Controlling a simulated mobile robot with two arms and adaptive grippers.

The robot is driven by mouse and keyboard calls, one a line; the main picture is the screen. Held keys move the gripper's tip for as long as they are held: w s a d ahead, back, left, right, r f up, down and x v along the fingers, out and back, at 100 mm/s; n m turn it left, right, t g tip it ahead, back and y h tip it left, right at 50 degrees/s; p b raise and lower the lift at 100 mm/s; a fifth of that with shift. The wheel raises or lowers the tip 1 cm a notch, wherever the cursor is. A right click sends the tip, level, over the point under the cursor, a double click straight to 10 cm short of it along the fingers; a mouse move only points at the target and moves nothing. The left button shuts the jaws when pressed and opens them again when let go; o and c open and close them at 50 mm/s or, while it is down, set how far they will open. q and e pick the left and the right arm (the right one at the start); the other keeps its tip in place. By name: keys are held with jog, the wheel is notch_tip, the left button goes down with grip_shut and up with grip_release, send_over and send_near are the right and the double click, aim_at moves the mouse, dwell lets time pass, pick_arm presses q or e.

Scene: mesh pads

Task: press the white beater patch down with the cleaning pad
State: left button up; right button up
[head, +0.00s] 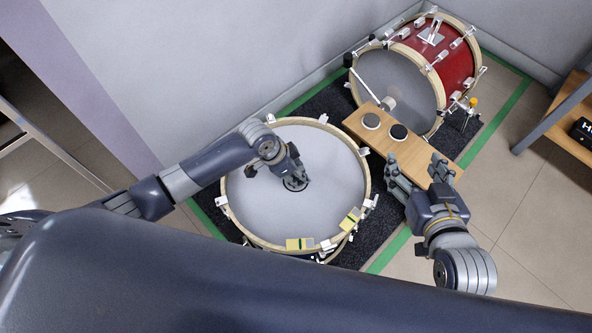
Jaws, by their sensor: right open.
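A large drum (262,215) lies with its pale grey head facing up. My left gripper (297,184) points down at the middle of that head. A dark round shape shows at its fingertips; whether this is the cleaning pad, a patch or a ring on the head is unclear. My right gripper (421,166) is open and empty over the near part of the board.
A red bass drum (443,48) with a beater stands behind the board. A dark mat with green tape edges (497,116) lies underneath. A wooden shelf (566,129) stands at right; walls close the back.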

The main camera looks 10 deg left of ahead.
pick_arm(q)
jog(key=shift+s+r+p, duration=0.1)
jog(key=shift+p, duration=0.2)
jog(key=shift+r+p, duration=0.3)
jog(key=shift+r, duration=0.1)
jog(key=shift+r+p, duration=0.25)
jog(key=shift+p, duration=0.1)
jog(key=shift+r+p, duration=1.6)
jog(key=shift+p, duration=0.2)
pick_arm(e)
jog(key=shift+s+d+f+g+h, duration=0.65)
jog(key=shift+s+d+f+g, duration=1.1)
jog(key=shift+s, duration=2.05)
jog(key=shift+s+d+f+g+h, duration=0.75)
jog(key=shift+s+f+g, duration=1.25)
jog(key=shift+s+g, duration=1.35)
pick_arm(q)
jog(key=shift+r+p, duration=0.6)
jog(key=shift+p, duration=0.1)
jog(key=shift+r+p, duration=0.45)
jog(key=shift+p, duration=0.1)
pick_arm(e)
jog(key=s+x, duration=0.2)
jog(key=x, duration=0.6)
jog(key=shift+w+f, duration=0.4)
jog(key=shift+f, duration=0.05)
pick_arm(q)
jog(key=shift+r, duration=0.1)
